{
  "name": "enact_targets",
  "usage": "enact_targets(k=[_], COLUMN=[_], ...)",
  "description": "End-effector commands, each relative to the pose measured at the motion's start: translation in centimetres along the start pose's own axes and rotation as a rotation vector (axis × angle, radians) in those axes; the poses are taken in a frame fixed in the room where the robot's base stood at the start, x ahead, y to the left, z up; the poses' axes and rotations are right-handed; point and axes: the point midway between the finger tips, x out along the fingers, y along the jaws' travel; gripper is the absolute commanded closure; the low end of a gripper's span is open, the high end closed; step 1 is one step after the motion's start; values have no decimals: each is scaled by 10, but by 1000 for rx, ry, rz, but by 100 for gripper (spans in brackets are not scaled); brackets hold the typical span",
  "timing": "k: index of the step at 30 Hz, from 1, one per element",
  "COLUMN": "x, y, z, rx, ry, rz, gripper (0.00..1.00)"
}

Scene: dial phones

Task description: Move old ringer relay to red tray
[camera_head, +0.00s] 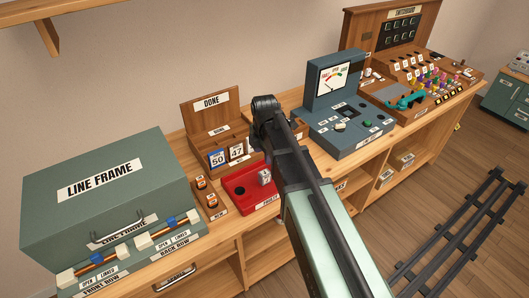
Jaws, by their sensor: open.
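The red tray (236,204) sits on the bench in the middle of the view, with a label on its front edge and a dark round spot on its floor. A small grey block (265,177), possibly the old ringer relay, stands at the tray's right side, partly beside my arm. Whether it rests fully inside the tray is not clear. My arm reaches up from the bottom right and covers the bench right of the tray. My gripper's fingers cannot be made out; they seem hidden by the arm.
Two orange-and-dark parts (201,183) lie left of the tray. Behind it stands a wooden DONE box (211,112) with cards 50 and 47. The green LINE FRAME cabinet (110,205) is at left. A blue-grey meter tester (337,90) and wooden switchboard (405,70) stand at right.

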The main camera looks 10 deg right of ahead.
Motion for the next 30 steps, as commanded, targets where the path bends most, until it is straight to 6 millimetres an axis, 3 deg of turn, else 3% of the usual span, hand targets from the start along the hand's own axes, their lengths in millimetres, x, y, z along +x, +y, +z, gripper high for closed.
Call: enact_targets(k=[1,3,8,11,14,18,22,25,30], x=[-22,-29,-28,-26,-26,-26,-26,-26,-26], y=[0,0,-1,-13,-45,-102,-140,-154,-156], z=[0,0,0,-4,-15,-35,-48,-53,-53], rx=[0,0,5,118,439,1096,1612,1833,1907], ry=[0,0,0,0,0,-1,-1,-1,-1], rz=[0,0,0,0,0,0,0,0,0], gripper=[43,43,43,43,43,43,43,43,43])
